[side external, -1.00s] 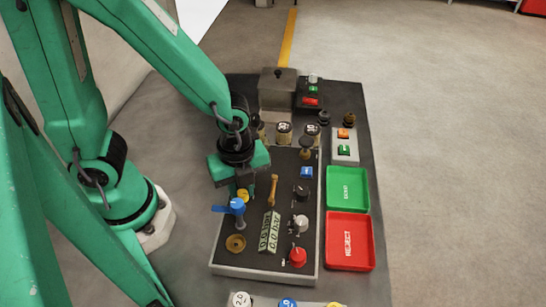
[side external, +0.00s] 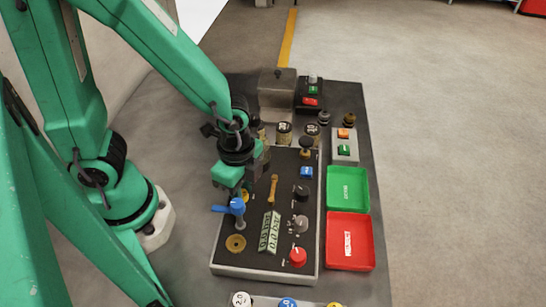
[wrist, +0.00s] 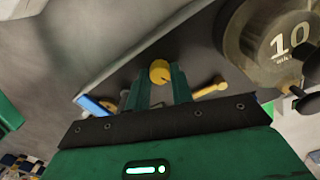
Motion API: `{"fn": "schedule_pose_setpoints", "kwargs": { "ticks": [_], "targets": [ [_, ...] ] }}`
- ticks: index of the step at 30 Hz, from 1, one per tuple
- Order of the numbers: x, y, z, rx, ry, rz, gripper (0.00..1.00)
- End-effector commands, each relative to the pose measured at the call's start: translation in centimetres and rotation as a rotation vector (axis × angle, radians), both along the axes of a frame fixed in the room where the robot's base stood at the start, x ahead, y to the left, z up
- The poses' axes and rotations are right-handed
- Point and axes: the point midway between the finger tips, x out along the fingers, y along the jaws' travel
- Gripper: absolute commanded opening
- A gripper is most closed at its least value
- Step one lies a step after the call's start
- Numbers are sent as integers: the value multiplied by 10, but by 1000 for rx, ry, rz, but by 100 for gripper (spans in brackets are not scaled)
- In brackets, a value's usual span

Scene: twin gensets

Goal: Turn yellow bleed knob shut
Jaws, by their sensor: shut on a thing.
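The yellow bleed knob (wrist: 160,72) sits between the two green fingertips of my gripper (wrist: 161,80) in the wrist view. My gripper is shut on it, with one finger on each side. In the side external view my gripper (side external: 240,189) points down at the left side of the black panel, and only a sliver of the yellow knob (side external: 247,197) shows beside the fingers. The knob's base and any marking on it are hidden.
A blue lever (side external: 231,207) stands close in front of my gripper. A tan lever (side external: 273,188) is to its right. The panel (side external: 225,262) also bears a red knob (side external: 298,257) and a display (side external: 270,231). Green (side external: 330,205) and red (side external: 331,265) trays lie right.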

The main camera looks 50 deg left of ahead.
Motion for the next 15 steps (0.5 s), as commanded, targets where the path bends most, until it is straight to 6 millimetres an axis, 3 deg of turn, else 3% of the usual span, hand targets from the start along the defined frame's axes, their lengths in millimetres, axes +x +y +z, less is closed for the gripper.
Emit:
{"fn": "schedule_pose_setpoints", "kwargs": {
  "ticks": [10, 11, 13, 15],
  "targets": [
    [0, 0, 0, 0, 0, 4, 0],
    [0, 0, 0, 0, 0, 4, 26],
    [0, 0, 0, 0, 0, 3, 40],
    [0, 0, 0, 0, 0, 3, 44]
  ]
}}
